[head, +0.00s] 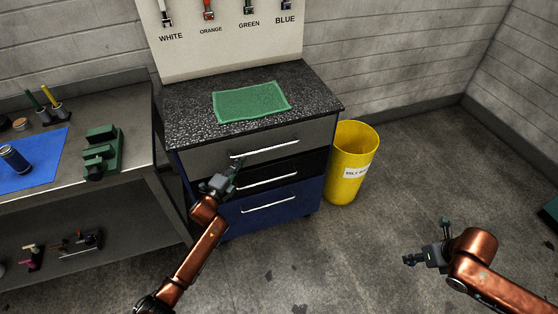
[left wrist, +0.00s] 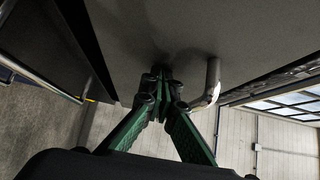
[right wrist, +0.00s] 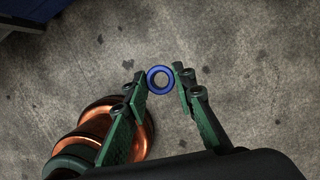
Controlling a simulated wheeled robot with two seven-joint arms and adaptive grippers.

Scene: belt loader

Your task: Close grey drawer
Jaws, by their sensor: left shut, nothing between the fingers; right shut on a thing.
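The grey drawer (head: 270,147) is the top drawer of a cabinet, with a silver handle (head: 265,149). It looks close to flush under the countertop; any small gap is hard to tell. My left gripper (head: 235,166) is shut and empty at the left end of that handle. In the left wrist view its fingertips (left wrist: 162,72) are together against or very near the grey front (left wrist: 190,30), beside the handle (left wrist: 212,80). My right gripper (head: 408,260) is held out over the floor at the right. In the right wrist view it is shut on a blue ring (right wrist: 151,79).
Below are a black drawer (head: 228,184) and a blue drawer (head: 240,217). A green cloth (head: 250,102) lies on the speckled countertop (head: 190,110). A yellow bin (head: 345,185) stands right of the cabinet. A grey workbench (head: 135,165) stands at the left.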

